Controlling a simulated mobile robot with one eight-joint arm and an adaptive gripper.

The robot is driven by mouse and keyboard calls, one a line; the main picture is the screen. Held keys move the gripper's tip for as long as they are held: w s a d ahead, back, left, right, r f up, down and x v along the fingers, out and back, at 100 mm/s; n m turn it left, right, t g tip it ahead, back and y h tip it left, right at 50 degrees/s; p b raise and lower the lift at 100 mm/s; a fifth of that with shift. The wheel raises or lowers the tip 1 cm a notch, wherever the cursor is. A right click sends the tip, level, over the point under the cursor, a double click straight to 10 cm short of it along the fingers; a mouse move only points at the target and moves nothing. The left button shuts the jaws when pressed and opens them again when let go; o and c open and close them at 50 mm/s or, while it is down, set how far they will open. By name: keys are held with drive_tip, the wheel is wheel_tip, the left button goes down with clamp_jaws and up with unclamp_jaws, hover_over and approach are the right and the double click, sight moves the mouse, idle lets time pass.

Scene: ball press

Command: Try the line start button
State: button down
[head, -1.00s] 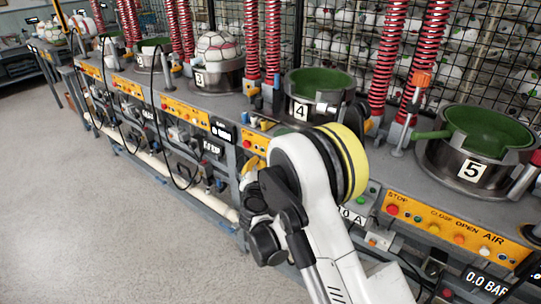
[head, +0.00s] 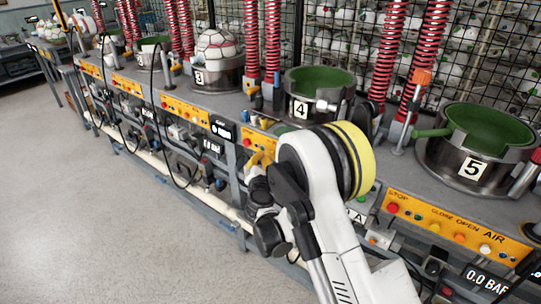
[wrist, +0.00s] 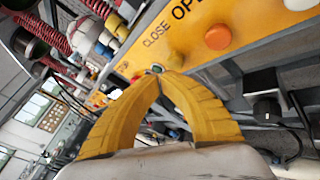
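In the wrist view my gripper (wrist: 170,72) has two yellow fingers whose tips meet in a point, with nothing between them. The tips overlap the lower edge of a yellow control panel (wrist: 175,48), near the word CLOSE. A small round part shows just behind the tips; I cannot tell whether they touch it. An orange button (wrist: 218,37) and a white button (wrist: 298,4) are to the right of the tips. In the head view my arm's rounded white joint hides part of the panel of station 4. I cannot read any label that names a line start button.
Station 4's green-lined pot (head: 318,82) stands behind my arm, and station 5's pot (head: 475,140) to its right. Station 5's yellow panel (head: 470,236) has several buttons, including a red STOP button (head: 393,208). Hoses and pipes run below the bench. Open floor lies left.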

drive_tip(key=shift+w+d, duration=0.1)
idle(0.7)
drive_tip(key=shift+w+d, duration=0.15)
drive_tip(key=shift+w, duration=0.05)
drive_tip(key=shift+w+d+b, duration=0.3)
drive_tip(key=shift+w, duration=0.1)
idle(0.8)
drive_tip(key=shift+s, duration=0.1)
drive_tip(key=shift+s+a, duration=0.5)
drive_tip(key=shift+s, duration=0.15)
drive_tip(key=s+a, duration=0.1)
drive_tip(key=s, duration=0.1)
drive_tip(key=s+a, duration=0.2)
drive_tip(key=shift+b, duration=0.3)
idle(0.3)
idle(0.5)
